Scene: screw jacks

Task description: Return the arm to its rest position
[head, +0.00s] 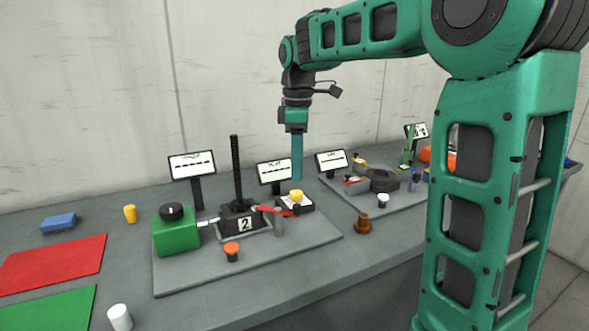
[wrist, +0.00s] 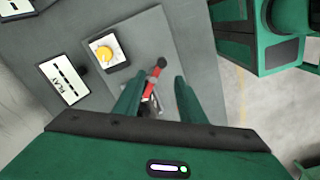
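My gripper (head: 297,158) hangs from my green arm and points down above the rear right of the grey board. In the wrist view its two green fingers (wrist: 158,92) stand apart, with nothing visibly gripped. The red lever (wrist: 153,77) with a black knob shows between and beyond them. In the head view the red lever (head: 276,210) lies low at the screw jack (head: 240,215), which has a tall black threaded rod and a "2" plate. How high the fingertips are above the board is hard to tell.
The board (head: 190,280) also carries a green box (head: 177,236), an orange button (head: 232,250) and a yellow knob (head: 296,196). Small signs stand behind. A second board (head: 400,203) holds more devices at right. A brown piece (head: 363,224) and white cylinder (head: 120,317) stand on the table.

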